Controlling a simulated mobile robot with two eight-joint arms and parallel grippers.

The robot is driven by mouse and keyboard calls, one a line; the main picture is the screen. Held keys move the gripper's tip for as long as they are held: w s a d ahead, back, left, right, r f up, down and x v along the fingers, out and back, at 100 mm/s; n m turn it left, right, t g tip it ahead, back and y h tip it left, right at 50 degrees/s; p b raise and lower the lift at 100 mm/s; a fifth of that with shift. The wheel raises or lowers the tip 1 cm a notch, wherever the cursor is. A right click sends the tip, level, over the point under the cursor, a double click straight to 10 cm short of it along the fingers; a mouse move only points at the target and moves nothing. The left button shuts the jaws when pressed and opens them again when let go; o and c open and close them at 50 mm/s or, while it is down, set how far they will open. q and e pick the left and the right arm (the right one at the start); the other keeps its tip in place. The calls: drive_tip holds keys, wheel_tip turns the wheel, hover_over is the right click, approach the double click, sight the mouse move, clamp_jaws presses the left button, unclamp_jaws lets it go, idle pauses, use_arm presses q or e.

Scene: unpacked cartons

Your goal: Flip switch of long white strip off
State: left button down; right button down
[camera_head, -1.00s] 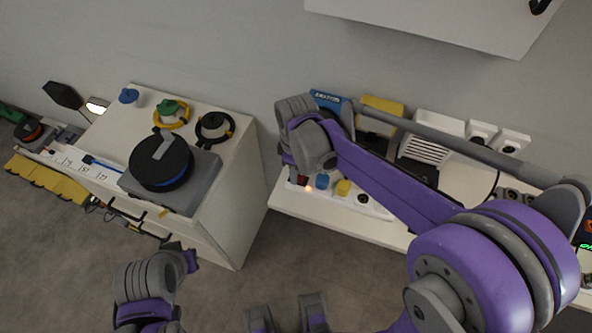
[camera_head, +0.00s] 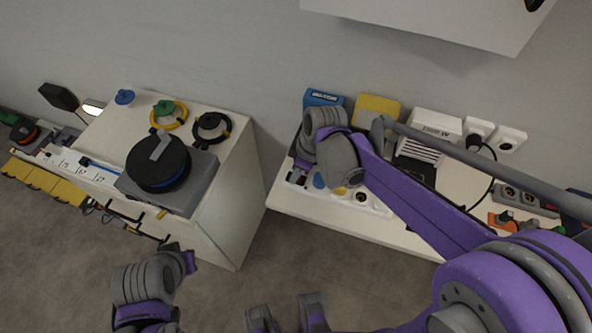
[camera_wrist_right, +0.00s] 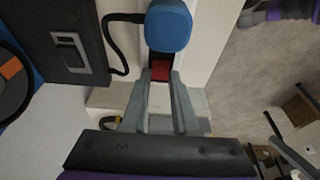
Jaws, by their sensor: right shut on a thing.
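The white strip (camera_head: 378,208) lies along the front edge of the right tabletop. It bears a blue plug (camera_head: 319,181) and a yellow plug (camera_head: 340,190). My right gripper (camera_head: 299,172) is at its left end. In the right wrist view the fingertips (camera_wrist_right: 160,75) are shut on the red switch (camera_wrist_right: 160,71), just below the blue plug (camera_wrist_right: 168,27). The switch looks dark red, and its tilt cannot be told. My left gripper (camera_head: 188,262) is low over the floor, away from the strip; its jaws are too unclear to read.
A white adapter (camera_head: 436,128), a blue box (camera_head: 323,98) and a yellow box (camera_head: 377,108) stand behind the strip. A black cable (camera_wrist_right: 122,45) runs close to the fingers. The left cabinet (camera_head: 232,205) holds a cable reel (camera_head: 158,165). Floor between is clear.

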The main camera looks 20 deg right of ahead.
drive_tip(key=c, duration=0.7)
unclamp_jaws()
drive_tip(key=shift+r, duration=0.1)
drive_tip(key=p+v, duration=0.1)
drive_tip(key=v, duration=0.9)
drive_tip(key=shift+s+r, duration=0.1)
drive_tip(key=shift+r, duration=0.15)
drive_tip(key=s+d+f+m+t+p, duration=0.1)
drive_tip(key=s+m, duration=0.2)
drive_tip(key=s, duration=0.1)
drive_tip(key=s+d+f+m+t+h+p, duration=0.1)
drive_tip(key=s+d+m, duration=0.1)
drive_tip(key=s+m, duration=0.2)
drive_tip(key=s+d+f+m+t+h+p, duration=0.1)
drive_tip(key=s+m, duration=0.3)
drive_tip(key=shift+s+d+f+t+p, duration=0.2)
drive_tip(key=shift+s+f+t+p, duration=0.1)
drive_tip(key=shift+t, duration=0.1)
